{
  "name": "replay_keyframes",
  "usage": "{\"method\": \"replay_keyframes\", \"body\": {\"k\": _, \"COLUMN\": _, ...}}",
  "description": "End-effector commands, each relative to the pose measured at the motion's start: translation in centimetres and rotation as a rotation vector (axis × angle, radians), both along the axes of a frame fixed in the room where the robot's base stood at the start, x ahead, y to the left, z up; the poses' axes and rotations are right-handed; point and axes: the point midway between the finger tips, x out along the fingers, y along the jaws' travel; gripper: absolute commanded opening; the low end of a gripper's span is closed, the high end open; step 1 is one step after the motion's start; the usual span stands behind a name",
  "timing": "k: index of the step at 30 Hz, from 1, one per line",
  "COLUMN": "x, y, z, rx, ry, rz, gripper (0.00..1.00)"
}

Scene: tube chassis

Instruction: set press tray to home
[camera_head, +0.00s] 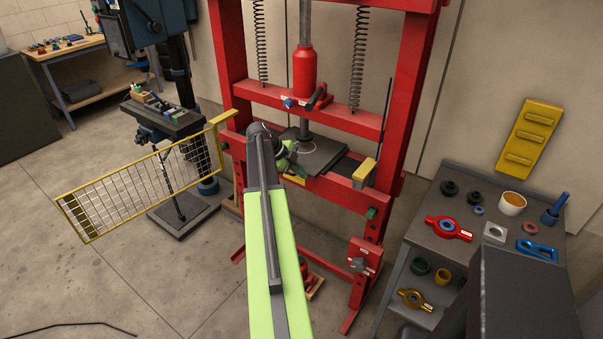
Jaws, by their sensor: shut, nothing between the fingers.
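The red press (402,100) stands in the middle of the view. Its dark grey tray (325,157) is a flat plate at the lower crossbeam, under the press ram. A short yellow strip (295,180) shows at the tray's front left. My green and grey arm reaches up from the bottom and bends at the tray. My gripper (291,166) is small and partly hidden at the tray's left front edge. It is shut and empty; I cannot tell whether it touches the tray.
A yellow mesh guard (145,185) stands open left of the press, before a drill press (168,120). A yellow block (364,172) is on the beam at right. A grey cart (470,200) with several parts stands at right.

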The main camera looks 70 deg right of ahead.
Motion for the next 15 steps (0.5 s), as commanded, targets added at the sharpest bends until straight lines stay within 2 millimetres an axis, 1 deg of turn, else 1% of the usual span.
{"method": "replay_keyframes", "body": {"k": 2, "x": 0.3, "y": 0.6, "z": 0.2, "rx": -0.013, "ry": -0.001, "rz": 0.009, "gripper": 0.0}}
{"method": "replay_keyframes", "body": {"k": 5, "x": 0.4, "y": 2.9, "z": 0.3, "rx": -0.006, "ry": -0.001, "rz": 0.006, "gripper": 0.0}}
{"method": "replay_keyframes", "body": {"k": 6, "x": 0.5, "y": 4.1, "z": 0.3, "rx": -0.004, "ry": -0.001, "rz": 0.004, "gripper": 0.0}}
{"method": "replay_keyframes", "body": {"k": 7, "x": 0.7, "y": 4.7, "z": 0.9, "rx": -0.003, "ry": -0.001, "rz": 0.002, "gripper": 0.0}}
{"method": "replay_keyframes", "body": {"k": 8, "x": 1.3, "y": 4.7, "z": 2.5, "rx": -0.002, "ry": -0.001, "rz": 0.001, "gripper": 0.0}}
{"method": "replay_keyframes", "body": {"k": 9, "x": 1.8, "y": 5.1, "z": 3.5, "rx": -0.001, "ry": -0.001, "rz": 0.001, "gripper": 0.0}}
{"method": "replay_keyframes", "body": {"k": 12, "x": 3.0, "y": 6.1, "z": 5.5, "rx": -0.001, "ry": -0.001, "rz": 0.0, "gripper": 0.0}}
{"method": "replay_keyframes", "body": {"k": 15, "x": 3.9, "y": 7.0, "z": 7.0, "rx": 0.0, "ry": -0.001, "rz": -0.001, "gripper": 0.0}}
